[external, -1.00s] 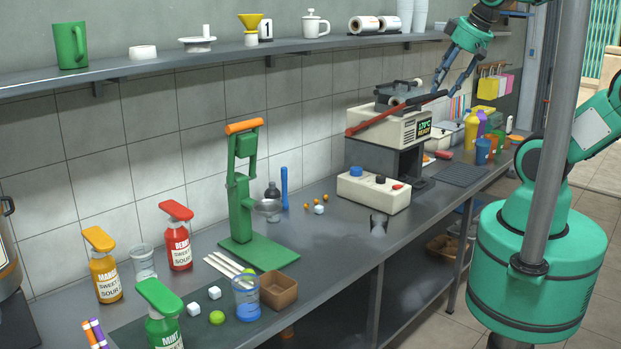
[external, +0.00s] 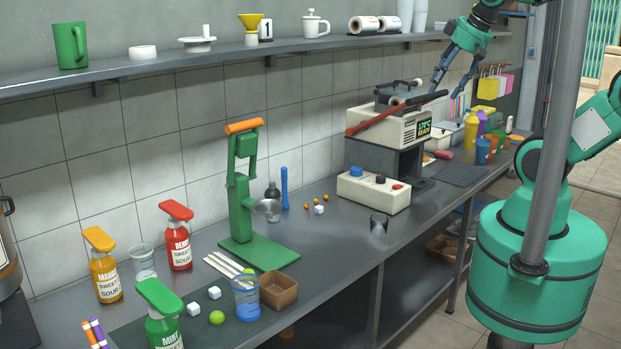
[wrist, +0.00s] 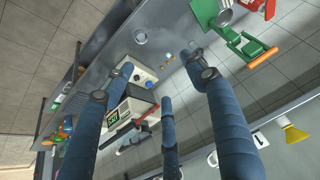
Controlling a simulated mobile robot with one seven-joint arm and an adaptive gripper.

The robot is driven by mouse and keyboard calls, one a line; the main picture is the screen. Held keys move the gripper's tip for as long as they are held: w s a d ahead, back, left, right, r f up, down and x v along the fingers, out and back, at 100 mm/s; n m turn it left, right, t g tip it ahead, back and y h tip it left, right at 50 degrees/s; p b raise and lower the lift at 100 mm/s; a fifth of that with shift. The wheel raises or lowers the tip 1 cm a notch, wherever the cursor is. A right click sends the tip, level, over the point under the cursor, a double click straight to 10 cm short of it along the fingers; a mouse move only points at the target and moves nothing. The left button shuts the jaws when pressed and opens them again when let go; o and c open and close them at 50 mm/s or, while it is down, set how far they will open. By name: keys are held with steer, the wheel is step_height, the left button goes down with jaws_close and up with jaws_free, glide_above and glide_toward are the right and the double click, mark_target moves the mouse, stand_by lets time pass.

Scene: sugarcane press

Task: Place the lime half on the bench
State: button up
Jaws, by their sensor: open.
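A round green lime (external: 217,317) lies on the dark mat at the front of the bench (external: 335,245), beside white cubes. I cannot tell whether either one is the lime half. My gripper (external: 452,95) is open and empty, high above the far part of the bench, near the heated press machine. In the wrist view my gripper (wrist: 158,75) has its blue fingers spread, with nothing between them.
A green hand press (external: 255,240) with an orange handle stands mid-bench. The white press machine (external: 395,125) and its control box (external: 373,190) stand right of it. A shelf (external: 200,62) runs along the wall above. Bottles and a brown box (external: 278,290) stand at the front.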

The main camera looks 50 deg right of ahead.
steer(key=w+a+f+m+g+y+b, duration=0.1)
steer(key=w+a+f, duration=0.3)
steer(key=w+a, duration=0.5)
steer(key=w+a+f+m+g+b, duration=0.15)
steer(key=w+a+f, duration=0.25)
steer(key=w+a, duration=0.5)
steer(key=w+a+f+m+y+b, duration=0.1)
steer(key=w+a+f, duration=0.3)
steer(key=w+a, duration=0.5)
steer(key=a+f+m+g+b, duration=0.2)
steer(key=a+f+b, duration=0.1)
steer(key=a+f, duration=2.8)
steer(key=shift+w+f+h, duration=0.4)
steer(key=shift+w+f, duration=0.05)
steer(key=shift+f+g, duration=0.1)
steer(key=shift+g, duration=0.15)
steer(key=b, duration=0.1)
glide_above(217, 313)
steer(key=shift+s+d+f, duration=0.15)
steer(key=shift+f, duration=2)
steer(key=shift+s+d+f, duration=0.1)
steer(key=shift+f, duration=2)
steer(key=shift+f, duration=0.1)
